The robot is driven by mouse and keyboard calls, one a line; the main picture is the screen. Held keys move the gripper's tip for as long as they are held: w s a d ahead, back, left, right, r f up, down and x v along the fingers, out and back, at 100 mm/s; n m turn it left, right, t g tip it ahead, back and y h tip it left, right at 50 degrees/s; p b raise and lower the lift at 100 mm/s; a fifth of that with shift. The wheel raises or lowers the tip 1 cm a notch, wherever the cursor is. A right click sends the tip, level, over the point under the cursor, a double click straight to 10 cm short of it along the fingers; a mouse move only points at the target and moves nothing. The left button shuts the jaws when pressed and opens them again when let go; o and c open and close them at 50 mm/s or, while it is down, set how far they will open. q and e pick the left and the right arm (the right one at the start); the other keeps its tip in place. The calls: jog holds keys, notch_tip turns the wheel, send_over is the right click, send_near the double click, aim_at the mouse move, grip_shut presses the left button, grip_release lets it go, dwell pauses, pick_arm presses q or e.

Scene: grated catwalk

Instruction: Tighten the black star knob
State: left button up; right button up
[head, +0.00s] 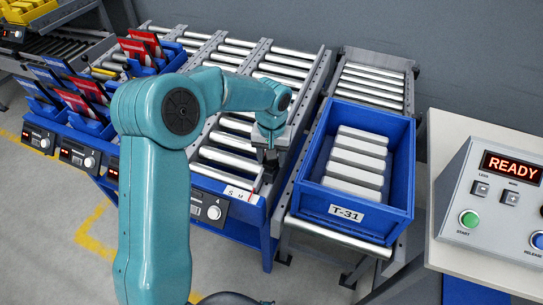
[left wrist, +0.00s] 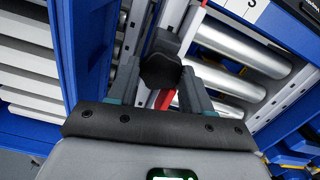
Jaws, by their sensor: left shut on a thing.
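My left gripper (head: 270,160) reaches down over the front end of the roller conveyor, close to its right side rail. In the left wrist view its two fingers (left wrist: 160,82) are closed on the sides of the black star knob (left wrist: 160,70). The knob sits between the fingertips, in front of a metal rail and a red part (left wrist: 164,98). In the head view the gripper mostly hides the knob. My right gripper is in neither view.
A blue tote (head: 408,205) marked T-31 holds several pale blocks, right of the gripper. A control console (head: 495,195) reading READY stands at far right. A white S - M label (head: 238,193) is at the conveyor's front edge. Blue bins (head: 85,120) stand left.

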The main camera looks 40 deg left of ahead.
pick_arm(q)
jog(key=shift+w+r, duration=0.1)
jog(key=shift+r, duration=0.05)
jog(key=o, duration=1)
jog(key=shift+o, duration=0.2)
notch_tip(320, 180, up, 16)
jog(key=shift+r, duration=0.15)
